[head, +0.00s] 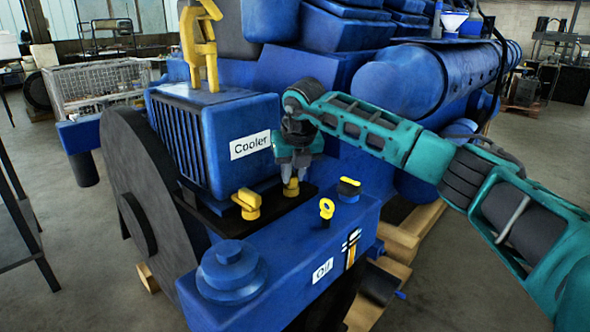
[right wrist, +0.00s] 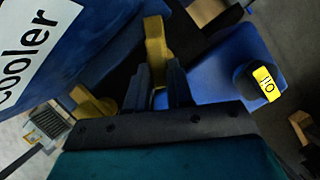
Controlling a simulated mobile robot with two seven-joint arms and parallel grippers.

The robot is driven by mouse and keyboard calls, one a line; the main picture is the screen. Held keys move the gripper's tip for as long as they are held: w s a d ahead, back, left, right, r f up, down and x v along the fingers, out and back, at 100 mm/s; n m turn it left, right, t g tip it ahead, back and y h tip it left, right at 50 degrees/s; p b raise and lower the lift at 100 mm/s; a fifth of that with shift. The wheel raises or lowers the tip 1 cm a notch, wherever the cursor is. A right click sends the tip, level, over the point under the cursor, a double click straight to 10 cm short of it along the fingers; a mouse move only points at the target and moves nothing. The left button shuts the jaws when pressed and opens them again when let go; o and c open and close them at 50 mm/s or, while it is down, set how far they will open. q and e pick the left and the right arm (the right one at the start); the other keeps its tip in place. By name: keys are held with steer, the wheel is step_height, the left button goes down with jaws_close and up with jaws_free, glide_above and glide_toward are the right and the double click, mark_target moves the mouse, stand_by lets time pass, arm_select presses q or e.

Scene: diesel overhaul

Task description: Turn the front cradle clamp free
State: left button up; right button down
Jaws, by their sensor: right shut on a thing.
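The blue cooler (head: 215,140) sits in a dark cradle on the engine. Two yellow clamps stand along its near edge. My right gripper (head: 291,179) comes down from above and is shut on the right-hand yellow clamp (head: 291,188). In the right wrist view, this clamp (right wrist: 155,40) rises between the fingers (right wrist: 158,88) of my gripper, which partly hide it. The other yellow clamp (head: 247,204) is free, and also shows in the right wrist view (right wrist: 92,104). My left gripper is not in view.
A yellow hook or shackle (head: 200,40) rises above the cooler. A black-and-yellow oil cap (head: 349,189) and a yellow ring handle (head: 326,208) stand on the blue block right of my gripper. A round blue cap (head: 230,272) is in front. A large dark wheel (head: 145,200) is at left.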

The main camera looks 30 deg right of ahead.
steer(key=m, duration=0.2)
steer(key=m+h, duration=0.1)
steer(key=m, duration=0.1)
steer(key=a+m+g+h, duration=0.1)
steer(key=m, duration=0.1)
steer(key=shift+w+r, duration=0.1)
steer(key=shift+w, duration=0.2)
steer(key=m, duration=0.1)
steer(key=m+g, duration=0.1)
steer(key=m, duration=0.1)
steer(key=m+h+p, duration=0.1)
steer(key=m, duration=0.1)
steer(key=shift+w+a+g, duration=0.15)
steer(key=shift+w+g, duration=0.15)
steer(key=shift+m, duration=0.4)
steer(key=c, duration=1)
jaws_free()
steer(key=v, duration=1.2)
steer(key=shift+a+r, duration=0.3)
steer(key=shift+r, duration=0.05)
steer(key=shift+f, duration=0.1)
